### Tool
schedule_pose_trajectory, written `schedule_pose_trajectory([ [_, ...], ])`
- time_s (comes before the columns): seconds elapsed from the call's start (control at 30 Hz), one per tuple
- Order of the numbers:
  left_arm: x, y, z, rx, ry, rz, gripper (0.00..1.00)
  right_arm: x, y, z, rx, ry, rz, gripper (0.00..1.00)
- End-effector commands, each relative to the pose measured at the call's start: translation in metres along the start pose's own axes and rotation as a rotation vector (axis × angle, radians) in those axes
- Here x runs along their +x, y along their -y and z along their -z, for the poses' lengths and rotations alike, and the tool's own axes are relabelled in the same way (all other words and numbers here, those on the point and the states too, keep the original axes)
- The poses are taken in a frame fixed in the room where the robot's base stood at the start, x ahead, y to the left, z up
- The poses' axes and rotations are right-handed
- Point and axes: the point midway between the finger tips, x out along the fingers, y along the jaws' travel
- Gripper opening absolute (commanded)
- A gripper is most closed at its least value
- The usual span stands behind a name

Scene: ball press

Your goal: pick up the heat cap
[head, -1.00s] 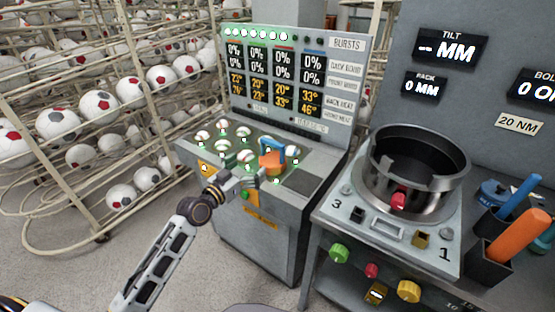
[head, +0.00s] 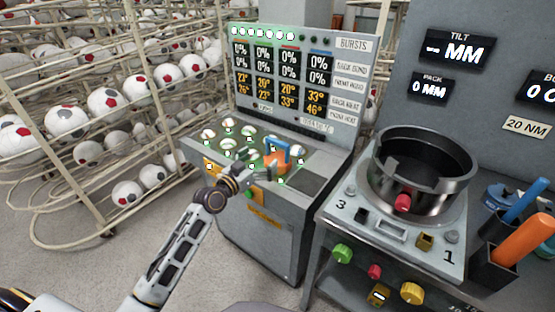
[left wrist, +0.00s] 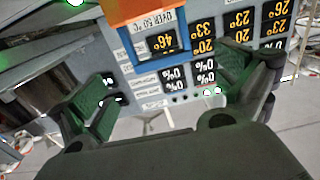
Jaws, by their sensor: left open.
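The heat cap appears to be the orange block with a blue handle (head: 277,159), upright on the sloped top of the grey console. In the left wrist view its orange body (left wrist: 150,10) is at the top edge, with a white label reading "OVER 50 °C", and the blue handle (left wrist: 137,50) reaches down between my fingers. My right gripper is not in view.
The display panel (head: 290,80) rises behind. A round metal ring press (head: 420,175) stands right, beside a holder with blue and orange handles (head: 525,238). Ball racks (head: 100,150) fill the left.

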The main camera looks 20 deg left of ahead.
Motion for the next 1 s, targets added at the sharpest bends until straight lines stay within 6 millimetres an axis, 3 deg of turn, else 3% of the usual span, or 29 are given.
schedule_pose_trajectory([
  [0.53,0.043,0.000,0.001,-0.001,0.000,-0.001,1.00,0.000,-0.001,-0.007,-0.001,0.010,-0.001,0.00],
  [1.0,0.048,-0.001,0.000,0.000,0.001,-0.001,1.00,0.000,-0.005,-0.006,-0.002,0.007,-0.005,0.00],
])
